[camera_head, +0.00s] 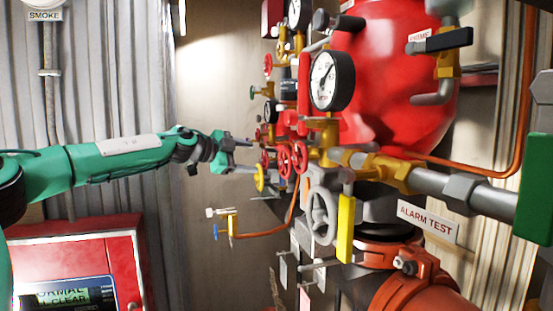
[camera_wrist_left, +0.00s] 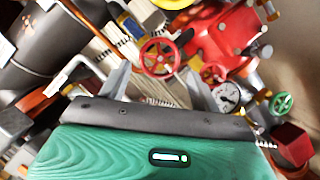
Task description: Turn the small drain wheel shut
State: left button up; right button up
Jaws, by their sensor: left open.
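My left gripper (camera_head: 247,155) reaches in from the left in the head view, open and empty, its fingers pointing at the cluster of valve wheels. In the left wrist view a red wheel (camera_wrist_left: 158,58) appears between the fingers of the open gripper (camera_wrist_left: 157,75), and part of a yellow wheel (camera_wrist_left: 172,3) shows at the top edge. Contact cannot be told. No readable label marks which wheel is the drain wheel. My right gripper is out of view.
A red vessel (camera_head: 390,80), a gauge (camera_head: 331,80) and pipes crowd the right. A larger grey wheel (camera_head: 321,215) and a yellow lever (camera_head: 346,228) are below. A blue-handled valve (camera_head: 232,229) sticks out under the gripper. A red alarm panel (camera_head: 125,262) stands lower left.

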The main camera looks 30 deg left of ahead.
aim_at(263, 159)
pick_arm(q)
jog(key=shift+w+d, duration=0.2)
jog(key=shift+w, duration=0.1)
jog(key=p+x, duration=0.2)
jog(key=x, duration=0.2)
jog(key=shift+p+x, duration=0.4)
jog(key=shift+x, duration=0.5)
jog(key=shift+w+d+f, duration=0.1)
jog(key=shift+w+f, duration=0.1)
jog(key=shift+w, duration=0.15)
jog(key=shift+c, duration=0.4)
jog(key=c, duration=0.6)
